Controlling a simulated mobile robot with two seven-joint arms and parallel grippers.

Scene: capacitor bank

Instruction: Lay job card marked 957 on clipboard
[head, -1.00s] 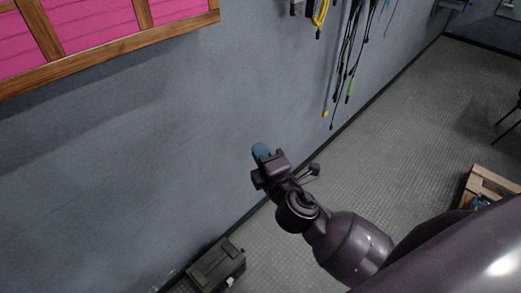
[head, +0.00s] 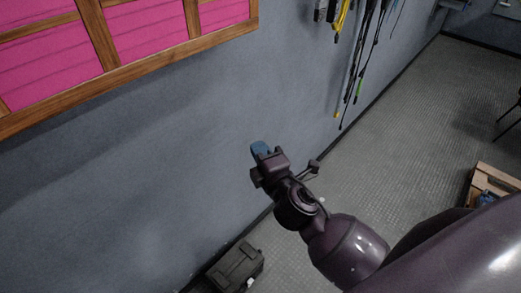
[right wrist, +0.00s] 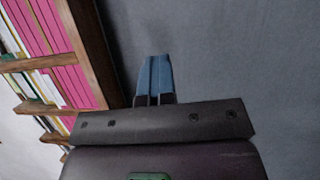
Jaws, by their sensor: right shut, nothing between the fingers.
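My right gripper (head: 260,149) is in the middle of the head view, with blue fingertips, in front of the grey wall. In the right wrist view its two blue fingers (right wrist: 155,78) are together with nothing between them. My left gripper is in neither view. No job card marked 957 and no clipboard can be made out in either view.
A wooden frame with pink panels (head: 147,30) hangs on the wall at upper left. Cables (head: 361,60) hang on the wall. A dark case (head: 236,267) stands on the floor by the wall. A wooden crate (head: 494,184) is at the right. Open floor lies between.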

